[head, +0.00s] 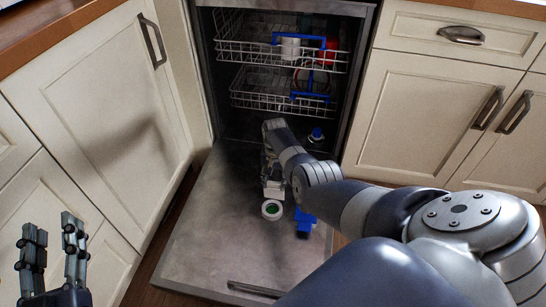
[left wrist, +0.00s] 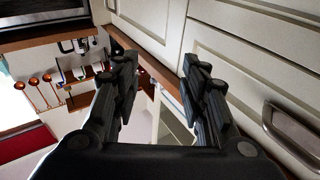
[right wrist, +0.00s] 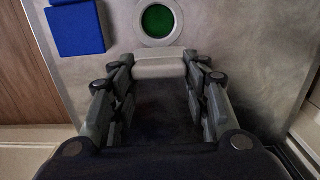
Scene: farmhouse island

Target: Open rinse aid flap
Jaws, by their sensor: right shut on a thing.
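The dishwasher door (head: 215,225) lies folded down. On it is a round green opening with a white ring (head: 271,209), which also shows in the right wrist view (right wrist: 158,20). A light grey piece that looks like the rinse aid flap (right wrist: 160,64) adjoins the ring's near side. My right gripper (right wrist: 160,70) is over the door with its fingers shut on this piece's two sides. In the head view my right arm partly hides the gripper. My left gripper (head: 50,228) is open and empty at the far left, well away from the door.
A blue square part (head: 305,221) sits beside the ring on the door. Two wire racks (head: 265,100) with dishes are inside the dishwasher. A blue-topped item (head: 316,135) stands near the tub opening. Cream cabinets (head: 420,130) flank both sides. The door's left half is clear.

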